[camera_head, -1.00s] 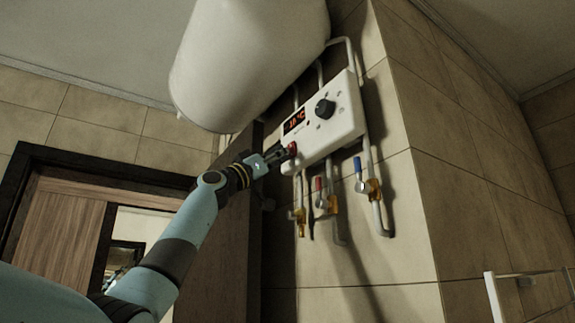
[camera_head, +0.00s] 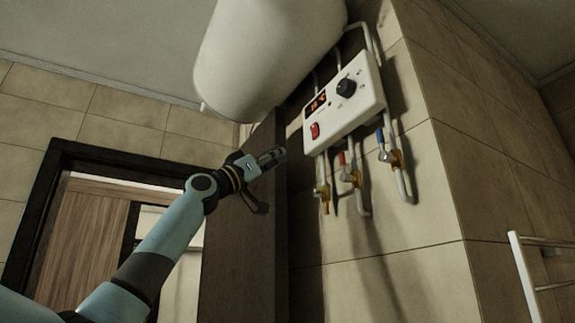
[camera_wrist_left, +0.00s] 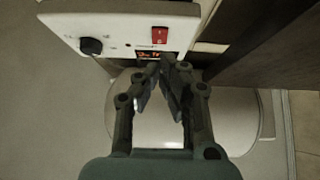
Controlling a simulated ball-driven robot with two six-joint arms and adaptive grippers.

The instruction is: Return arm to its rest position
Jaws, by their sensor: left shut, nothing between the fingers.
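My left arm comes in from the lower left, and its gripper (camera_head: 270,158) is shut and empty. It is left of the white control box (camera_head: 345,104) and apart from it. The box carries a lit red display (camera_head: 316,105), a black knob (camera_head: 346,87) and a red switch (camera_head: 314,131). In the left wrist view the gripper's fingertips (camera_wrist_left: 167,72) meet in front of the white boiler, close below the display in the picture. The red switch (camera_wrist_left: 160,36) and the knob (camera_wrist_left: 91,45) also show there. My right gripper is in neither view.
A white boiler (camera_head: 262,52) hangs above the box. Pipes with red-handled (camera_head: 343,160) and blue-handled (camera_head: 381,137) valves run below it. A dark wooden panel (camera_head: 240,255) and an open doorway stand behind my arm. A towel rail (camera_head: 522,275) is at the lower right.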

